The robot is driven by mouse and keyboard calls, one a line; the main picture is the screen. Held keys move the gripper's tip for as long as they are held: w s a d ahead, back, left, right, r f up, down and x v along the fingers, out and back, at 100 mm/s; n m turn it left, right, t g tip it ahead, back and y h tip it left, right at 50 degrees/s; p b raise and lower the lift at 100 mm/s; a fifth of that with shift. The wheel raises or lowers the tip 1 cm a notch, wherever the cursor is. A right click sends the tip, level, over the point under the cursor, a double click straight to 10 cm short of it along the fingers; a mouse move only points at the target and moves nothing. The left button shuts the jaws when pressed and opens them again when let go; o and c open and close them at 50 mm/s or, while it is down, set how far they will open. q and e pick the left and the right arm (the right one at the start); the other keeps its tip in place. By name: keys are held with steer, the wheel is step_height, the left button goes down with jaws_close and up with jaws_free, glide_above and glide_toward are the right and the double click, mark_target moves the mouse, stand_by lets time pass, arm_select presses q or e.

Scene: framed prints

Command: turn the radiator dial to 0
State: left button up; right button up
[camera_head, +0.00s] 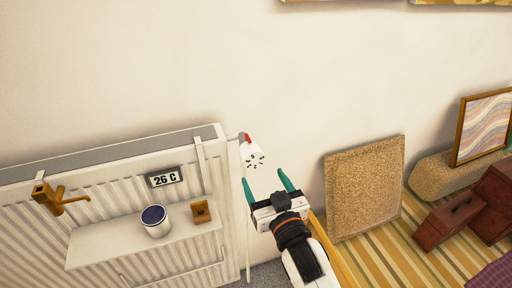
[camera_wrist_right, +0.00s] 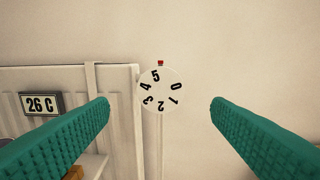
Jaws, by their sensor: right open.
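The radiator dial (camera_head: 254,156) is a white round knob with black numbers at the radiator's upper right end. In the right wrist view the dial (camera_wrist_right: 161,90) shows 0 to 5 around its face. A red marker (camera_wrist_right: 160,63) sits just above it, nearest the 5; the 0 is to the right of the marker. My right gripper (camera_head: 268,184) is open and empty, with teal fingers, just below and in front of the dial. In the wrist view its fingers (camera_wrist_right: 160,104) lie apart on either side of the dial, not touching it. My left gripper is not in view.
The white radiator (camera_head: 110,190) carries a 26 C display (camera_head: 164,177) and a shelf (camera_head: 90,251) with a white cup (camera_head: 156,221) and a small wooden block (camera_head: 201,211). A cork-like board (camera_head: 363,187) leans on the wall at right. Wall around the dial is clear.

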mark_target(255, 161)
steer(key=x, duration=0.4)
steer(key=shift+w+r+p, duration=0.15)
steer(key=shift+w+p, duration=0.2)
steer(key=shift+p, duration=0.05)
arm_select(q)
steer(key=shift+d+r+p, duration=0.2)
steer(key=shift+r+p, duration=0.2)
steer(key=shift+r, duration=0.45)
arm_select(e)
steer(key=x, duration=0.6)
steer(key=shift+w+a+f, duration=0.2)
steer(key=shift+w+f, duration=0.05)
steer(key=shift+w, duration=0.05)
steer(key=c, duration=0.9)
steer(key=shift+c, duration=0.2)
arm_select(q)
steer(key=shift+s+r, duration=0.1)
arm_select(e)
steer(key=shift+n, duration=0.3)
steer(key=shift+d+n+p, duration=0.1)
steer(key=shift+n+p, duration=0.45)
steer(key=shift+n, duration=0.65)
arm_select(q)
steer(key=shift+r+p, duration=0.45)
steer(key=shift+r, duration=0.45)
arm_select(e)
steer(key=shift+n, duration=1.9)
